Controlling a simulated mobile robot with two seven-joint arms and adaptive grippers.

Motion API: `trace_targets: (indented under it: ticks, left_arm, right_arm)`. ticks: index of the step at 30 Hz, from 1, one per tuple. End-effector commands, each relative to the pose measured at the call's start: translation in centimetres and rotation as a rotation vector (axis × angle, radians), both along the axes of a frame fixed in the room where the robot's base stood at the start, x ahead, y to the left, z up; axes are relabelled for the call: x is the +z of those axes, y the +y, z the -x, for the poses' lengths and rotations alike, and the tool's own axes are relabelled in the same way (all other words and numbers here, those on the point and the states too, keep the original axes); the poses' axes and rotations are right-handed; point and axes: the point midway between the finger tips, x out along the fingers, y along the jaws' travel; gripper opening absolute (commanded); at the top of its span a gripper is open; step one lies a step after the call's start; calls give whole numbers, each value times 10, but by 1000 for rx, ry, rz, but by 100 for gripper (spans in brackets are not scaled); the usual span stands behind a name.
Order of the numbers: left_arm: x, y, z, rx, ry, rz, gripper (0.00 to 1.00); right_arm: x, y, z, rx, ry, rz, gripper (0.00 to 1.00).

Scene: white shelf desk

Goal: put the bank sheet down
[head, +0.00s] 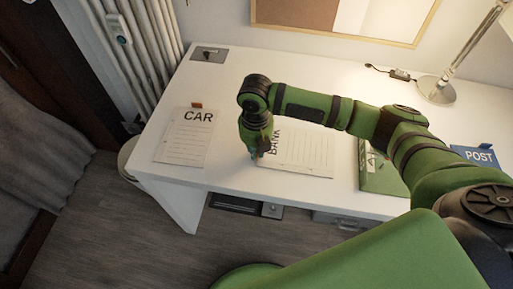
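The bank sheet (308,153), white with ruled lines and the word BANK along its left side, lies on the white desk (225,88) or just at its surface; I cannot tell whether it touches. My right gripper (256,155) points down at the sheet's left edge. My arm's wrist and gripper cover part of that edge and the lettering. The fingertips are small and partly hidden, so I cannot tell whether they grip the sheet. My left gripper is not in view.
A CAR sheet (183,145) lies to the left on the desk. A green folder (380,180) with a white label lies to the right, and a blue POST item (478,156) is farther right. A lamp (437,91) stands at the back right.

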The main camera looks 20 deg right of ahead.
Motion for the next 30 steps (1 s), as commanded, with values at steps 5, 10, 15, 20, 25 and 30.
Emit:
trace_targets:
  ticks: [5,10,15,20,25,30]
  left_arm:
    - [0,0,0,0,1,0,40]
    - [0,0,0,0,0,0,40]
    - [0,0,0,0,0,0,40]
    - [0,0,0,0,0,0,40]
    - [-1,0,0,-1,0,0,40]
    - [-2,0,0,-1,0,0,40]
  right_arm:
    - [0,0,0,0,1,1,34]
    - [1,0,0,0,1,1,34]
    - [11,0,-1,0,-2,0,34]
    - [41,0,-1,1,-5,0,34]
    - [79,1,-1,1,-5,0,34]
    - [108,1,-1,0,-4,0,34]
